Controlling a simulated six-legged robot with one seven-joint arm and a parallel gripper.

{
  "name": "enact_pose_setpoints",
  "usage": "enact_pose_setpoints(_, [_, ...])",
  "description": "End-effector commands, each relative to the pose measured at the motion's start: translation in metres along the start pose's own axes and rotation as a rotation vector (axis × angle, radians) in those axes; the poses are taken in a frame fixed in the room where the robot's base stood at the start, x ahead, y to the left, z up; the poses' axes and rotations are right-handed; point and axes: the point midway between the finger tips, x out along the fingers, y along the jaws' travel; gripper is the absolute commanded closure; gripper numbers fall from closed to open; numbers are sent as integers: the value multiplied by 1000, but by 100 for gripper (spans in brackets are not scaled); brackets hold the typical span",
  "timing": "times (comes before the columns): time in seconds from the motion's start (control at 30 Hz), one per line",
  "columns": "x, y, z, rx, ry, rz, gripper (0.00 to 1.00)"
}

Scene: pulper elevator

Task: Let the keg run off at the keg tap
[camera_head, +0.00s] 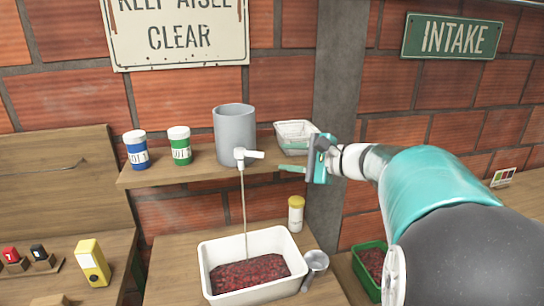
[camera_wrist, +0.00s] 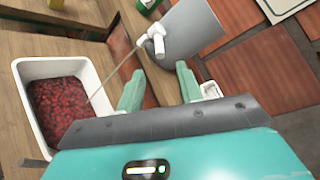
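The grey keg (camera_head: 234,134) stands on a wooden shelf. Its white tap (camera_head: 246,155) is at its lower front, and a thin pale stream (camera_head: 244,205) runs from it down into a white tub (camera_head: 252,245) of dark red berries (camera_head: 250,274). My gripper (camera_head: 288,160) is to the right of the tap, apart from it, with its teal fingers spread and nothing between them. In the wrist view the gripper (camera_wrist: 160,88) is open, with the keg (camera_wrist: 187,30) and tap (camera_wrist: 157,38) beyond the fingertips and the stream falling to the tub at left.
A blue jar (camera_head: 136,150) and a green jar (camera_head: 180,146) stand left of the keg; a white basket (camera_head: 296,135) stands right of it. A grey column (camera_head: 340,100) rises behind my gripper.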

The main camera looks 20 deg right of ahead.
Motion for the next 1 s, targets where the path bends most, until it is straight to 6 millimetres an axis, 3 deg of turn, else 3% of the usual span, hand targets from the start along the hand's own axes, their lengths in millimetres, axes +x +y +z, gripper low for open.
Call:
enact_pose_setpoints(0.1, [-24,0,0,0,2,-2,64])
enact_pose_setpoints(0.3, [-45,0,0,0,0,1,64])
enact_pose_setpoints(0.87, [-47,0,0,-1,0,2,64])
enact_pose_setpoints(1.0, [-39,15,16,-42,-8,62,64])
